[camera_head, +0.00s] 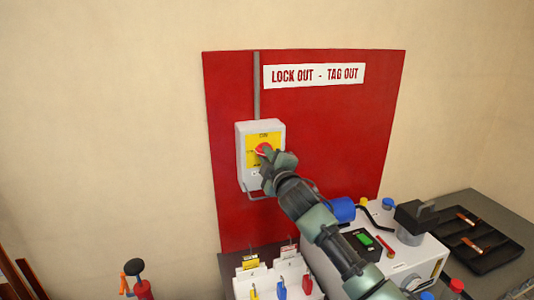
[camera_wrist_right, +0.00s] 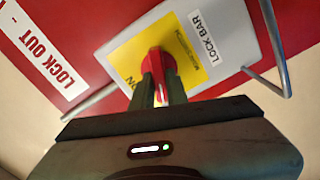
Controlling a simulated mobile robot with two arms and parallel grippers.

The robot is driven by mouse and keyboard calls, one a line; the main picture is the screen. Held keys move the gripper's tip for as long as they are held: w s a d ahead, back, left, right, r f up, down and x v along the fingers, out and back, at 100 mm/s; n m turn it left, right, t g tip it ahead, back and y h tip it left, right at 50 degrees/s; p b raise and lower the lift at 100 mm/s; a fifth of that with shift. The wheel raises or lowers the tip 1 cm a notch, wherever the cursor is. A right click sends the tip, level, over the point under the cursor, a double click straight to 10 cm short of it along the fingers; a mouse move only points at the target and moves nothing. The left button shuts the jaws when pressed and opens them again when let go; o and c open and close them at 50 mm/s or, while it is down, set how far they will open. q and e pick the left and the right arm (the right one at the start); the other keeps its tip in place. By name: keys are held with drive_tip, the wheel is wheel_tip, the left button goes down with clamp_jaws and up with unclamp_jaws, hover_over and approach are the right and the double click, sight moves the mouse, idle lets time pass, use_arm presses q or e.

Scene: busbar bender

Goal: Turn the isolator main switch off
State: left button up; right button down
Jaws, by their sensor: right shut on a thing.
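The isolator main switch is a light grey box (camera_head: 262,185) with a yellow plate on the red lock-out board, and its red rotary handle (camera_head: 262,149) is at the middle of the plate. My right gripper (camera_head: 268,156) is at the handle. In the right wrist view the red handle (camera_wrist_right: 155,62) sits between the two dark fingers of my right gripper (camera_wrist_right: 159,90), which are shut on it. The fingers hide part of the handle. "ON" shows on the plate at the left of the handle, and a "LOCK BAR" label (camera_wrist_right: 206,35) is on the box. My left gripper is out of view.
A wire bar (camera_head: 258,195) sticks out under the box. Below are a white rack with padlocks (camera_head: 285,272), a bender machine (camera_head: 400,262) with a blue cylinder, and a black tray (camera_head: 480,240) at right. The wall left of the board is clear.

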drive_tip(key=shift+f+n+p, duration=0.2)
drive_tip(key=shift+n+p, duration=0.5)
drive_tip(key=shift+n, duration=1.6)
drive_tip(key=c, duration=1.4)
unclamp_jaws()
drive_tip(key=shift+s, duration=0.1)
drive_tip(key=b+v, duration=0.2)
drive_tip(key=v, duration=0.5)
drive_tip(key=shift+s, duration=0.3)
drive_tip(key=shift+d, duration=0.1)
